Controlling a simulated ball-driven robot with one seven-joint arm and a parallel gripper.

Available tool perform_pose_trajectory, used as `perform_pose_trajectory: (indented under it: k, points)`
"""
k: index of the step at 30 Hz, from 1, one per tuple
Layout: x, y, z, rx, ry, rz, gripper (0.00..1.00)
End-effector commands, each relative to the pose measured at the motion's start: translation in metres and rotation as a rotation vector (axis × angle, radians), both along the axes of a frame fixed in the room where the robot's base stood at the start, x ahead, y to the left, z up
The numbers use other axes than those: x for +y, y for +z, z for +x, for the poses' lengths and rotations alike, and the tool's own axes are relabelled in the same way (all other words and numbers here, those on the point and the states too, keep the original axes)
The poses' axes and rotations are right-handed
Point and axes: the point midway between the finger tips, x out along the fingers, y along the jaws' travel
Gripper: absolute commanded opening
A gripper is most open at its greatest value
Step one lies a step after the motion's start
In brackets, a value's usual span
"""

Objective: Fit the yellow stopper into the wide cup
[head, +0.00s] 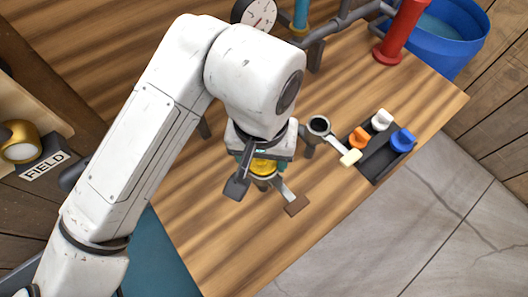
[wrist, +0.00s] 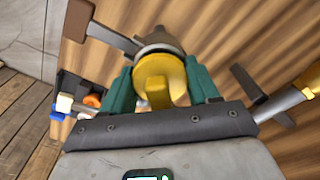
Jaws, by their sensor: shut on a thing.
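My gripper (wrist: 162,85) has its green fingers shut on the yellow stopper (wrist: 152,75), which has a raised tab. In the head view the stopper (head: 263,167) shows just below my wrist. Directly under it is a round grey-rimmed cup (wrist: 158,47) with a brown-ended handle (head: 296,205); this looks like the wide cup. The stopper lies over the cup's mouth and hides its inside. I cannot tell whether the stopper is seated or just above the rim.
To the right stands another cup (head: 319,125) with a cream-ended handle (head: 350,157). Beyond it a dark tray (head: 378,163) holds orange, white and blue pieces. A gauge (head: 258,14), a red post (head: 400,32) and a blue tub (head: 462,35) are at the back. The front right bench edge is clear.

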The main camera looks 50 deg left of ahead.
Motion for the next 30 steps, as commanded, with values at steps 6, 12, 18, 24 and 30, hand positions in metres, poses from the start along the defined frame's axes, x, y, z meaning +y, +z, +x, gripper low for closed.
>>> perform_pose_trajectory:
  k: [6, 12, 18, 24, 30]
  points:
    - [-0.005, -0.033, 0.001, 0.035, 0.001, -0.026, 0.77]
    - [-0.004, -0.021, 0.001, 0.032, 0.000, -0.024, 0.85]
    - [-0.008, 0.023, -0.003, 0.017, 0.000, -0.012, 0.90]
    - [-0.009, 0.073, -0.007, 0.006, 0.000, 0.002, 0.90]
    - [-0.010, 0.103, -0.009, -0.003, -0.001, 0.005, 0.90]
